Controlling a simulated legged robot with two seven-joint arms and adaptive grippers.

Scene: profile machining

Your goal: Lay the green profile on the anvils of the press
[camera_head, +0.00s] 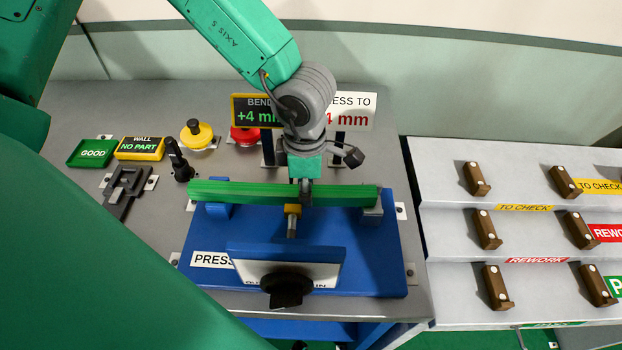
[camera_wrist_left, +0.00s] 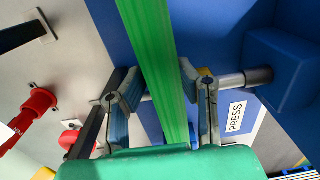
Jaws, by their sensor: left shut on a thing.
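The green profile (camera_head: 240,192) lies lengthwise across the blue press (camera_head: 390,262) in the head view. Its left part is over a blue anvil (camera_head: 217,211) and its right end over a grey anvil (camera_head: 372,214). I cannot tell whether it touches them. My left gripper (camera_head: 304,192) is shut on the profile near its middle, from above. In the left wrist view the profile (camera_wrist_left: 152,45) runs between the two fingers of the left gripper (camera_wrist_left: 165,92). A ram with a yellow collar (camera_head: 292,211) is just in front of the profile. My right gripper is not in view.
A black knob (camera_head: 287,286) sits on the press front. Behind stand sign plates (camera_head: 256,110), a red button (camera_head: 244,135) and a yellow button (camera_head: 196,134). A dark lever (camera_head: 178,160) is left of the profile. A stepped rack (camera_head: 520,225) with brown holders stands at right.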

